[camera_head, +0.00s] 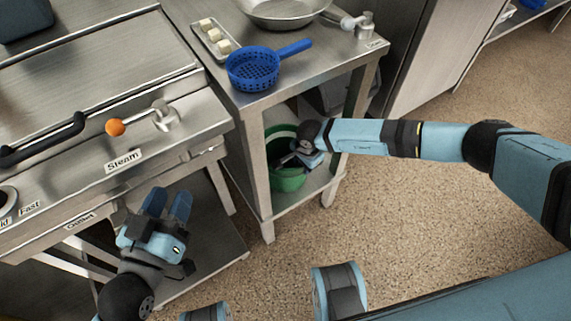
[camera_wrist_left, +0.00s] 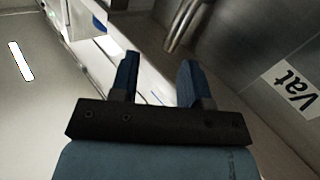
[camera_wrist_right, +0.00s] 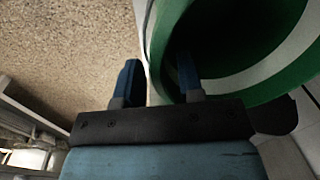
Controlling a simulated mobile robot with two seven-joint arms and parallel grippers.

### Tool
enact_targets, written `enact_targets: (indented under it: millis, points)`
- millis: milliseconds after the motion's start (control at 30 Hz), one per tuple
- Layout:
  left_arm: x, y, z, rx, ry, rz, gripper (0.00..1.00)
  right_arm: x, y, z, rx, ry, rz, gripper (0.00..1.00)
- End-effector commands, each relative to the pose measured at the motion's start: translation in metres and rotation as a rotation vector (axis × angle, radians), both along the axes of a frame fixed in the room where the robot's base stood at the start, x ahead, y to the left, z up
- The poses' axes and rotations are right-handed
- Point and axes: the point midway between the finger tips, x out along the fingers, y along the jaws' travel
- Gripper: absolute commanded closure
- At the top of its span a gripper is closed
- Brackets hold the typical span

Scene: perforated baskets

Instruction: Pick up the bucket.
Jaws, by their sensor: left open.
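The green bucket (camera_head: 288,181) stands on the lower shelf of the steel table, partly hidden by my right gripper (camera_head: 297,156). In the right wrist view the bucket (camera_wrist_right: 268,88) shows its round mouth and a white band. There, my right gripper (camera_wrist_right: 157,78) has its fingers apart, one inside the mouth and one outside, with the bucket's edge between them. I cannot tell whether either finger touches it. My left gripper (camera_head: 167,203) is open and empty in front of the steel cooking unit, away from the bucket; its parted fingers show in the left wrist view (camera_wrist_left: 158,78).
The steel table (camera_head: 300,82) above the bucket carries a blue perforated basket (camera_head: 252,70), a small tray (camera_head: 213,40) and a metal pan (camera_head: 283,10). Its legs flank the bucket. The cooking unit (camera_head: 90,75) stands left. The floor (camera_head: 410,205) at right is clear.

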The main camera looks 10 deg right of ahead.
Motion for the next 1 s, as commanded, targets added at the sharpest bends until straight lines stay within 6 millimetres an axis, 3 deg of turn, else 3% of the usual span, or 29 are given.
enact_targets:
  millis: [33, 200, 467, 500, 633, 667, 1000]
  points:
    - [0.000, -0.002, 0.007, -0.020, -0.040, -0.008, 0.57, -0.001, 0.001, -0.014, 0.000, 0.001, 0.000, 0.65]
    - [-0.001, -0.007, 0.022, -0.063, -0.102, -0.024, 0.57, 0.001, 0.002, -0.032, 0.000, 0.001, 0.000, 0.65]
    - [-0.001, -0.008, 0.026, -0.071, -0.113, -0.026, 0.57, 0.001, 0.002, -0.034, 0.001, 0.000, 0.000, 0.65]
    - [-0.001, -0.008, 0.026, -0.071, -0.113, -0.026, 0.57, 0.001, 0.002, -0.034, 0.001, 0.000, 0.000, 0.67]
    - [-0.001, -0.008, 0.026, -0.071, -0.112, -0.026, 0.57, 0.001, 0.002, -0.034, 0.001, 0.000, 0.000, 0.97]
    - [-0.001, -0.008, 0.026, -0.071, -0.112, -0.026, 0.57, 0.001, 0.002, -0.034, 0.001, 0.000, 0.000, 1.00]
    - [-0.001, -0.008, 0.026, -0.070, -0.110, -0.026, 0.57, 0.001, 0.002, -0.033, 0.001, 0.000, 0.000, 1.00]
